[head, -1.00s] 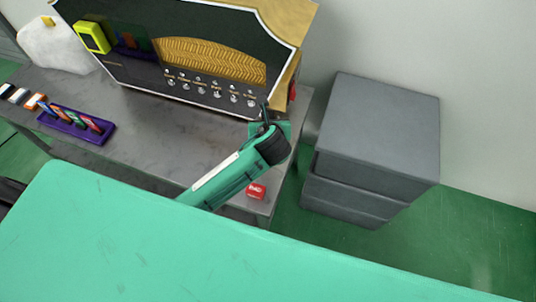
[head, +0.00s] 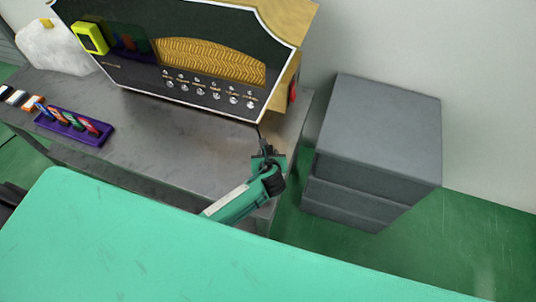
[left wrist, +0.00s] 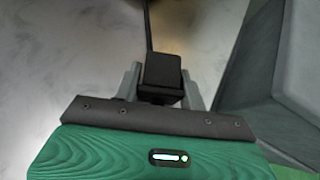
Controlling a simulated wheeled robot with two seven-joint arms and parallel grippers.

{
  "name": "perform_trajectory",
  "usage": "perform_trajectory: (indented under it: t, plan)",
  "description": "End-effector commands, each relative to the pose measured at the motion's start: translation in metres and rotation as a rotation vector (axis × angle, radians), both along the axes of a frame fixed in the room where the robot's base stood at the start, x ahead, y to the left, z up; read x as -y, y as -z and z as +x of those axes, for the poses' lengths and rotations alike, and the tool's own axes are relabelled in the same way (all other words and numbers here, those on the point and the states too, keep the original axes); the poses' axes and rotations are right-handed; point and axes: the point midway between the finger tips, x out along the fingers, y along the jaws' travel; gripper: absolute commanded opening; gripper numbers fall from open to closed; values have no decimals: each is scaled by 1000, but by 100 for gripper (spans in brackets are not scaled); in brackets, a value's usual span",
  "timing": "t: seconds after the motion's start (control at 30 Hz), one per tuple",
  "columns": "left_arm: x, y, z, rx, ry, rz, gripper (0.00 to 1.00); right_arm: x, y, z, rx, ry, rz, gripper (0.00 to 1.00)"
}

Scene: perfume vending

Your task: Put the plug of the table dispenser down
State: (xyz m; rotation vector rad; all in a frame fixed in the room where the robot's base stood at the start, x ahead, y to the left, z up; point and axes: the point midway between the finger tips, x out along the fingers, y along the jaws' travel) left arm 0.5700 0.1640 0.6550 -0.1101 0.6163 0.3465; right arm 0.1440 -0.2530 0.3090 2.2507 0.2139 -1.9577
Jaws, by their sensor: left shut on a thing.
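The table dispenser (head: 130,72) is a large black box with a gold patterned panel and a row of small knobs, standing at the back of the grey table. My left gripper (head: 265,155) is near the table's right end, in front of the dispenser's right corner. It is shut on the black plug (left wrist: 162,72), which sits between the fingers in the left wrist view. A dark cable (left wrist: 148,25) runs up from the plug. In the head view the plug is too small to make out clearly. My right gripper is not in view.
A purple tray (head: 62,135) with several coloured cards is at the table's left, beside small boxes (head: 17,97). A white lumpy bag (head: 55,48) is behind them. A grey drawer cabinet (head: 380,115) stands right of the table. The middle of the grey table (head: 170,135) is clear.

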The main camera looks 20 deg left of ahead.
Motion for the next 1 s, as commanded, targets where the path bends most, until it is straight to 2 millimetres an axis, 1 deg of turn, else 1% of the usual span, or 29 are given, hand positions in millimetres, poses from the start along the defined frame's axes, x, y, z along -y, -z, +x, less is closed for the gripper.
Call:
perform_trajectory:
  t: [0.07,0.23,0.53,0.57,0.63,0.67,0.9,1.0]
  plan:
    - [0,0,1,2,0,-1,19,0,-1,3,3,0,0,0]
    - [0,0,1,2,0,-1,19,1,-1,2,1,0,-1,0]
    - [0,9,1,1,1,1,19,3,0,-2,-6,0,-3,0]
    - [0,8,1,1,0,0,47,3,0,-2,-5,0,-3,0]
    - [0,8,0,1,0,0,61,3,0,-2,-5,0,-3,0]
    - [0,8,0,1,0,0,63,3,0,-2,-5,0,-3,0]
    - [0,8,0,1,0,-1,63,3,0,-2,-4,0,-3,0]
    - [0,4,1,3,0,-1,63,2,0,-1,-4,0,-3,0]
